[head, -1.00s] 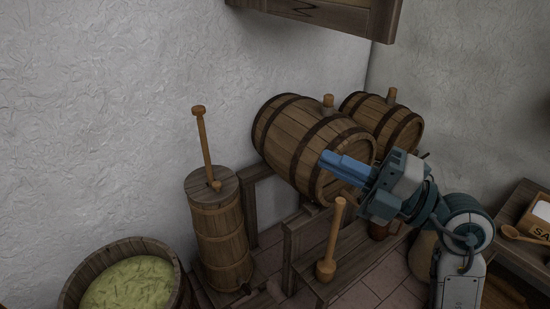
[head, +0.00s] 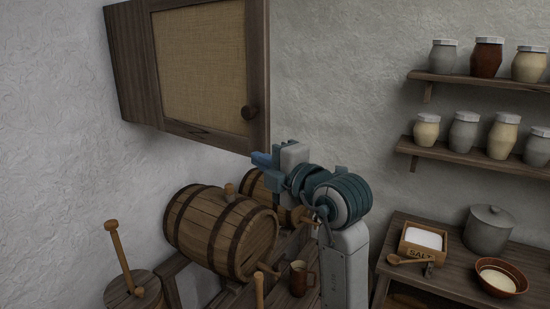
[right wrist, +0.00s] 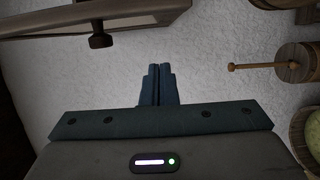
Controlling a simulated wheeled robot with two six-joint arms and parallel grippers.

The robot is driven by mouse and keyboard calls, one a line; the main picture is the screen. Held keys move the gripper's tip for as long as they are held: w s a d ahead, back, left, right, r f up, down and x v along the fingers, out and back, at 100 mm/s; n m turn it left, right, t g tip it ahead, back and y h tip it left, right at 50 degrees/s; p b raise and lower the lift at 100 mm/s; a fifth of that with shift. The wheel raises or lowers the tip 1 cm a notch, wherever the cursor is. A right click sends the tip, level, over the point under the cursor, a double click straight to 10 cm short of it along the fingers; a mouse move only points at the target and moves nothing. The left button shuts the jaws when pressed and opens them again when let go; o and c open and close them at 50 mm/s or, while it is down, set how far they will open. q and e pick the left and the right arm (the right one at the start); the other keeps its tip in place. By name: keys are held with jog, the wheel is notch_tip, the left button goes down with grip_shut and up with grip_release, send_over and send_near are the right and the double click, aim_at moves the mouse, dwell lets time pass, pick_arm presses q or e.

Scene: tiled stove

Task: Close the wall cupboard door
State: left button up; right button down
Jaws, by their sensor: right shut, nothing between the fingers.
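The wall cupboard (head: 132,62) hangs at the upper left in the head view. Its door (head: 203,60) has a dark wooden frame, a woven tan panel and a round dark knob (head: 249,112) near its lower right. How far the door stands from the cupboard frame is not clear. My right gripper (head: 262,159) is shut and empty, just below the door's lower right corner in the picture. In the right wrist view its fingers (right wrist: 158,70) are together, with the knob (right wrist: 101,41) to their upper left, apart from them. My left gripper is not in view.
Barrels (head: 222,232) on a stand are below the cupboard, with a mug (head: 299,278) beside them. Shelves with jars (head: 488,57) are on the right wall. A table holds a salt box (head: 424,240), a lidded pot (head: 488,230) and a bowl (head: 502,277).

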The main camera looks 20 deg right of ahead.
aim_at(262, 149)
jog(key=w+p, duration=0.1)
jog(key=w, duration=0.2)
jog(key=w+d+p, duration=0.1)
jog(key=w+p, duration=0.1)
jog(key=shift+w+r, duration=0.1)
jog(key=shift+w, duration=0.3)
jog(key=shift+w+d, duration=0.15)
jog(key=shift+d, duration=0.3)
jog(key=shift+w+a, duration=0.1)
